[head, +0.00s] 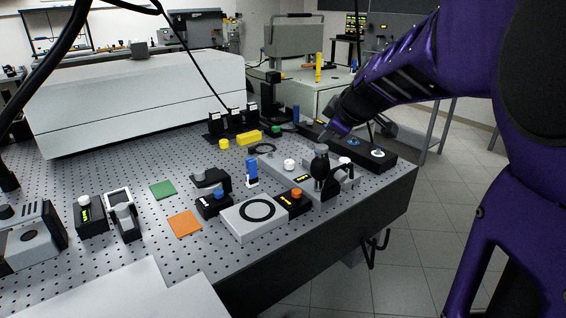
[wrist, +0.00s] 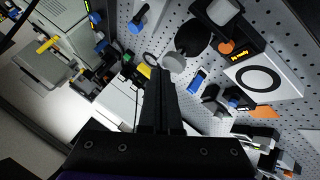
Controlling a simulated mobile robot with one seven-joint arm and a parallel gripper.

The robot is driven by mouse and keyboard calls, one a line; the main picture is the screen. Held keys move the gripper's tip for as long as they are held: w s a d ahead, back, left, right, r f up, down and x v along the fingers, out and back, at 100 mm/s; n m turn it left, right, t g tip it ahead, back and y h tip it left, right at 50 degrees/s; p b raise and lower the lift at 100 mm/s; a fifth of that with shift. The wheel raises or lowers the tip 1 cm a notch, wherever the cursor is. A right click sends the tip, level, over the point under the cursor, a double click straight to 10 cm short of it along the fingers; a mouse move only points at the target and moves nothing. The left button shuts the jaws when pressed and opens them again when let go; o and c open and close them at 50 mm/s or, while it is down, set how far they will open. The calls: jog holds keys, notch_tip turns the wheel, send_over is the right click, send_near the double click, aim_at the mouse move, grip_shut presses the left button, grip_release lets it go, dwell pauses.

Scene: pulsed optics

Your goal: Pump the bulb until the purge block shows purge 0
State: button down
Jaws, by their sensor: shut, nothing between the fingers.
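A dark rounded bulb (head: 320,166) stands upright near the right front of the perforated table. What looks like the same bulb is in the wrist view (wrist: 192,38), with a grey cap near my fingertips. My gripper (head: 323,143) is just above the bulb's top; I cannot tell whether it touches. In the wrist view my fingers (wrist: 159,75) are together and hold nothing. A black block with an orange button (head: 290,202) stands left of the bulb. Its small yellow display (wrist: 239,53) is too small to read surely. I cannot tell which block is the purge block.
A white plate with a black ring (head: 254,217) lies left of the bulb. A grey block with white knobs (head: 285,172) stands behind it, and a long black box (head: 370,153) is behind right.

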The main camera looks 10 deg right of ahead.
aim_at(325, 149)
jog(key=shift+f, duration=1.25)
dwell(1.2)
jog(key=shift+r, duration=0.1)
jog(key=shift+r+p, duration=0.5)
jog(key=shift+r, duration=1.1)
notch_tip(325, 149, up, 6)
jog(key=p, duration=0.3)
jog(key=shift+a+r+p, duration=0.1)
jog(key=shift+p, duration=0.25)
